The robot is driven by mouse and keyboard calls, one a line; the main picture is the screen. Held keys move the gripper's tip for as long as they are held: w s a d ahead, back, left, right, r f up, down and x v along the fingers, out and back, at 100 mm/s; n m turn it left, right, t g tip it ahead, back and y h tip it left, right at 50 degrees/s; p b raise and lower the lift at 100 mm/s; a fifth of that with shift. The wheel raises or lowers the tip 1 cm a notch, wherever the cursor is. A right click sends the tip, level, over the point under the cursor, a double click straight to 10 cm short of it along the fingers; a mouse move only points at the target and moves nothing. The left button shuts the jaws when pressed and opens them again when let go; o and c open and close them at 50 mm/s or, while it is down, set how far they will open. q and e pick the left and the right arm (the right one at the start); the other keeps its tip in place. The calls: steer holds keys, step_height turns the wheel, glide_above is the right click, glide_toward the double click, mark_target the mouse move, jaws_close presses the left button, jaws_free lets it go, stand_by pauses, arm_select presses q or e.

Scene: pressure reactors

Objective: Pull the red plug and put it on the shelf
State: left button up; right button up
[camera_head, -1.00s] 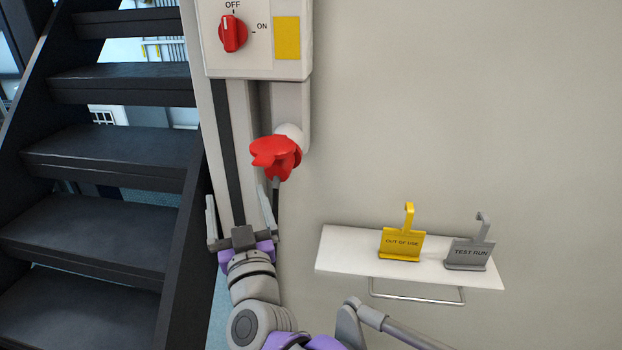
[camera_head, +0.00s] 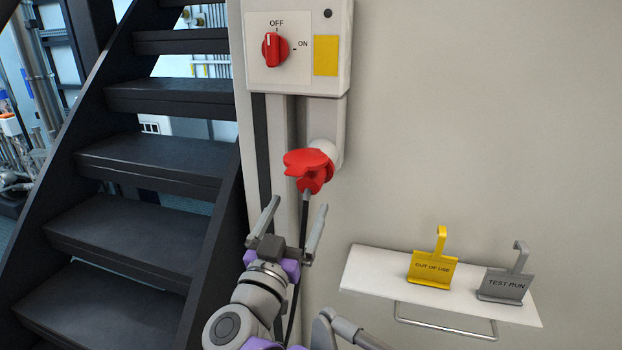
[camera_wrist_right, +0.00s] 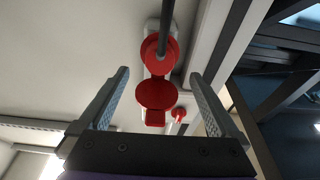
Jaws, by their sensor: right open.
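The red plug (camera_head: 312,184) sits in the socket under the switch box, with a dark cable hanging from it. A red flap lid (camera_head: 302,158) sticks out at the socket, partly hiding the plug. My right gripper (camera_head: 299,204) is open and empty just below the plug, its fingers pointing up. In the right wrist view, the red plug (camera_wrist_right: 158,48) with its cable and the red lid (camera_wrist_right: 155,94) appear between the open fingers of the right gripper (camera_wrist_right: 160,73). Neither finger visibly touches them. The white shelf (camera_head: 370,272) is on the wall at right. My left gripper is out of view.
A yellow OUT OF USE sign (camera_head: 432,271) and a grey TEST RUN sign (camera_head: 505,286) stand on the shelf, which has bare room at its left end. The switch box (camera_head: 338,22) has a red knob (camera_head: 275,50) at OFF. Dark stairs (camera_head: 140,160) rise at left.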

mark_target(308, 186)
steer(key=p+x, duration=0.1)
steer(key=x, duration=0.6)
steer(key=shift+s, duration=0.1)
steer(key=shift+x, duration=0.8)
steer(key=shift+f+p, duration=0.1)
steer(key=shift+p, duration=0.3)
jaws_close()
stand_by(0.6)
steer(key=shift+s+a, duration=0.1)
steer(key=shift+s, duration=0.05)
steer(key=shift+b+v, duration=0.35)
steer(key=shift+v, duration=2.5)
